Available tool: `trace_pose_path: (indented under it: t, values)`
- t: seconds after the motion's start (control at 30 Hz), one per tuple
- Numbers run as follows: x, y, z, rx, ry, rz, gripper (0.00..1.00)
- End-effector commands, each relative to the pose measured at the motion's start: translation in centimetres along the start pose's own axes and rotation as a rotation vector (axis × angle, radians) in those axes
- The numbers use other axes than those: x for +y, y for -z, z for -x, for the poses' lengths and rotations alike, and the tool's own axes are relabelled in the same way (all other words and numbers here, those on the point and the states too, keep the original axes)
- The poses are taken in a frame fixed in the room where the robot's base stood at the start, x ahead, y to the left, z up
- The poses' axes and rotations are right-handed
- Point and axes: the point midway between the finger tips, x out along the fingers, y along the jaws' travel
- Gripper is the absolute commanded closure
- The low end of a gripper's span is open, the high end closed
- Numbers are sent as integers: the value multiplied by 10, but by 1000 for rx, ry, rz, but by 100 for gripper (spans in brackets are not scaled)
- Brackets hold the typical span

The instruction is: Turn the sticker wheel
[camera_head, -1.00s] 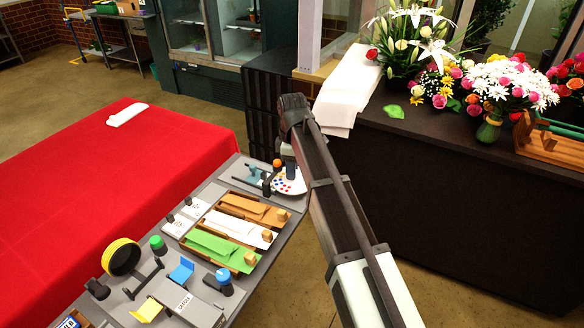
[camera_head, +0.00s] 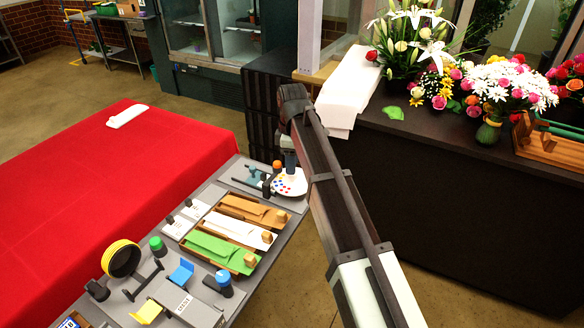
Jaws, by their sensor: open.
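The sticker wheel (camera_head: 289,184) is a white disc with red and blue dots at the far end of the grey station board. My gripper (camera_head: 290,168) points down just above its back edge, at the end of my arm. It is open and small in the view. Its fingertips are hard to make out, and I cannot tell whether they touch the wheel. The gripper hides part of the wheel's back edge.
A small teal device (camera_head: 254,174) and an orange ball (camera_head: 277,164) stand close left of the wheel. Trays with orange, white and green sheets (camera_head: 222,250) lie nearer. A dark counter (camera_head: 440,190) with flowers stands right. A red-covered table (camera_head: 110,200) is left.

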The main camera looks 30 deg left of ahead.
Motion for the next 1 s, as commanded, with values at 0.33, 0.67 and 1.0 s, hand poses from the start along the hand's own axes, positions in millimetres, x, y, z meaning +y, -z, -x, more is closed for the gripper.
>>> trace_pose_path:
  t: [0.33, 0.67, 1.0]
  values:
    - [2, 1, 67, 1, -3, 0, 58]
    - [1, 0, 104, 0, 0, 0, 58]
    - [0, 0, 110, 0, -1, 0, 58]
